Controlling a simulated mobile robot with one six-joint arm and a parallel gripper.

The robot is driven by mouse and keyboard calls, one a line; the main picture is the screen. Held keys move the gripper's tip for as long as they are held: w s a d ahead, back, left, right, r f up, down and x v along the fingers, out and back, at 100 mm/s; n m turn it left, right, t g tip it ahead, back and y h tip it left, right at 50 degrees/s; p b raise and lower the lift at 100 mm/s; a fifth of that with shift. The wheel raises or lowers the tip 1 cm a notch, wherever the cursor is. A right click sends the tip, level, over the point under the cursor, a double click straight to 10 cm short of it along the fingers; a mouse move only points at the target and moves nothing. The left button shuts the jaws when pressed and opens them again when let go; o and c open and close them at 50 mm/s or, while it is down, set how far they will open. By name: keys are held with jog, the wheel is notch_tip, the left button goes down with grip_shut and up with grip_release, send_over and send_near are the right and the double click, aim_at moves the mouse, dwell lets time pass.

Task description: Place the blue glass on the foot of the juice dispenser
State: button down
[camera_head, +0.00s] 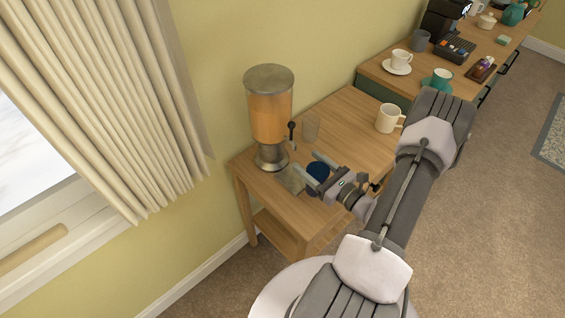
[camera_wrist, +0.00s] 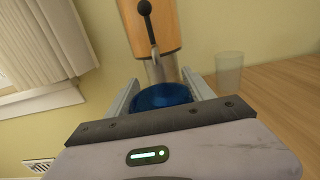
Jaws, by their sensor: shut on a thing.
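The juice dispenser (camera_head: 270,115) stands at the left end of the small wooden table, with an orange tank, a grey lid and a black tap lever. Its round metal foot (camera_head: 271,157) rests on the table. In the wrist view the orange tank (camera_wrist: 152,27) and lever are straight ahead. My gripper (camera_head: 314,172) is shut on the blue glass (camera_head: 318,171), in front of the dispenser and to the right of its foot. The glass also shows between my fingers in the wrist view (camera_wrist: 163,96). The head view does not show clearly whether its bottom touches anything.
A clear glass (camera_head: 310,127) stands behind, right of the dispenser. A white mug (camera_head: 387,118) stands farther right on the wooden table (camera_head: 345,108). A sideboard with cups adjoins at the back right; a curtain hangs left.

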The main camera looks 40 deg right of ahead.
aim_at(281, 145)
jog(key=w+b, duration=0.1)
jog(key=w, duration=0.2)
jog(key=w+f, duration=0.1)
jog(key=w, duration=0.2)
jog(key=w+a+b, duration=0.1)
jog(key=w, duration=0.1)
jog(key=shift+w+f+b, duration=0.3)
jog(key=shift+w+b, duration=0.05)
jog(key=shift+w, duration=0.05)
jog(key=shift+s+d+r, duration=0.1)
jog(key=shift+c, duration=1.9)
grip_release()
